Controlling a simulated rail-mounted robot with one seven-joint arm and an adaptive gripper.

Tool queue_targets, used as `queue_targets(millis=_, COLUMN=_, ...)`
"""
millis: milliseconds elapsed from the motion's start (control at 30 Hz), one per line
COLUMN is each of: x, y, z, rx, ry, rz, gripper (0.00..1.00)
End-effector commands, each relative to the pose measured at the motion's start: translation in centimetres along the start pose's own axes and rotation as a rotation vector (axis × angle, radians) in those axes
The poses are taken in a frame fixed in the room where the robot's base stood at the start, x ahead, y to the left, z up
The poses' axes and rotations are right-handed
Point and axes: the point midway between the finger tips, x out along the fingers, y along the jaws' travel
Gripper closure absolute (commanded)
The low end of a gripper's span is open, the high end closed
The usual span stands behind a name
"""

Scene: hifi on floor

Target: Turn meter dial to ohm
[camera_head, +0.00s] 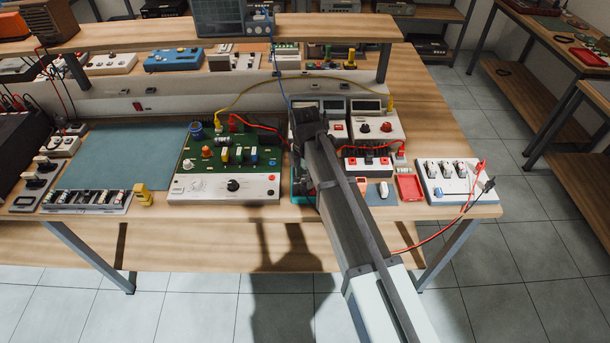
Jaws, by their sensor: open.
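My arm reaches in from the lower right, and my gripper (305,122) is over the workbench, by a row of small white meters with dark displays. It is open, but its fingertips are small and dark here. The rightmost meter (394,115) shows its display, a black knob (365,128) and a red knob (387,127). Another meter's display (335,105) shows just right of my gripper; my gripper and arm partly hide this row. I cannot read any dial marking or tell whether my gripper touches a meter.
A green circuit board (226,150) with a black knob (233,185) stands left of my gripper. A white switch box (455,182) with red and black clips sits at the bench's right end. Yellow and red cables cross nearby. A blue-green mat (122,155) has bare room.

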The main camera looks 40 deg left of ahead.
Motion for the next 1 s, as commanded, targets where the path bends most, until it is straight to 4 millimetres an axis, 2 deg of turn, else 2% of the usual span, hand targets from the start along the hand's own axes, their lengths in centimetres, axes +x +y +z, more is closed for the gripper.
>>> queue_targets(millis=367, x=0.43, y=0.0, z=0.0, rx=0.0, ry=0.0, rz=0.0, gripper=0.47)
queue_targets(millis=467, x=0.43, y=0.0, z=0.0, rx=0.0, ry=0.0, rz=0.0, gripper=0.79)
queue_targets(millis=500, x=0.43, y=0.0, z=0.0, rx=0.0, ry=0.0, rz=0.0, gripper=0.94)
queue_targets(millis=533, x=0.43, y=0.0, z=0.0, rx=0.0, ry=0.0, rz=0.0, gripper=1.0)
queue_targets(millis=1000, x=0.49, y=-0.01, z=0.0, rx=0.054, ry=0.0, rz=0.0, gripper=1.0)
